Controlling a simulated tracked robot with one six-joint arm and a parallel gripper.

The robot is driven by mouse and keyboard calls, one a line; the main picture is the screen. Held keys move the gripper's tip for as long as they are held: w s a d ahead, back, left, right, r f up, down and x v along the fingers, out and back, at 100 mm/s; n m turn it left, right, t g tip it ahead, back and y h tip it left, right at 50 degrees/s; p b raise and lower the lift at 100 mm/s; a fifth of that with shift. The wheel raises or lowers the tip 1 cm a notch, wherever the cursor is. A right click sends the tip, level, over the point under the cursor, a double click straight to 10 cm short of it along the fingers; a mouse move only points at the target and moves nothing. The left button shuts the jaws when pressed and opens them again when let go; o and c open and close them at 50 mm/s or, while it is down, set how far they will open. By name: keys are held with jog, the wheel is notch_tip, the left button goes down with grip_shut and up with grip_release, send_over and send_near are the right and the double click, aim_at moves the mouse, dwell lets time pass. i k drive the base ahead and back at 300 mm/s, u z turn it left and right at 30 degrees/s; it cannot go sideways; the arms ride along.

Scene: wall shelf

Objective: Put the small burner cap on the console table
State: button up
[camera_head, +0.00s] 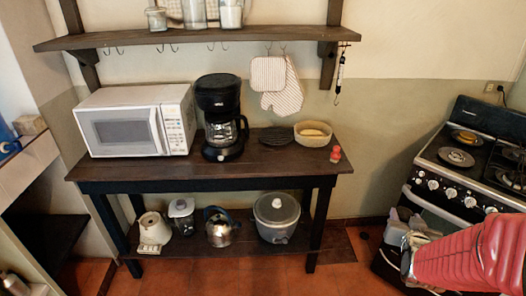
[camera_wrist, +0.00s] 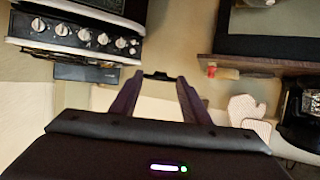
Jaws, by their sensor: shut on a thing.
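The small burner cap (camera_wrist: 160,75) shows in the wrist view as a thin dark piece, nearly edge-on. My gripper (camera_wrist: 160,80) is shut on it at the fingertips. In the head view my gripper (camera_head: 400,236) is at the lower right, in front of the stove and right of the table, and the cap cannot be made out there. The console table (camera_head: 262,167) is a dark wooden table along the wall. Its edge also shows at the right of the wrist view (camera_wrist: 270,65).
On the table stand a microwave (camera_head: 135,122), a coffee maker (camera_head: 220,120), a dark round mat (camera_head: 275,138), a bowl (camera_head: 313,138) and a small red item (camera_head: 336,154). The front strip of the tabletop is clear. The stove (camera_head: 465,165) is at the right. A wall shelf (camera_head: 200,40) hangs above.

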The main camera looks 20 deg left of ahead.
aim_at(288, 150)
jog(key=u, duration=1.2)
jog(key=i, duration=1)
jog(key=u, duration=0.05)
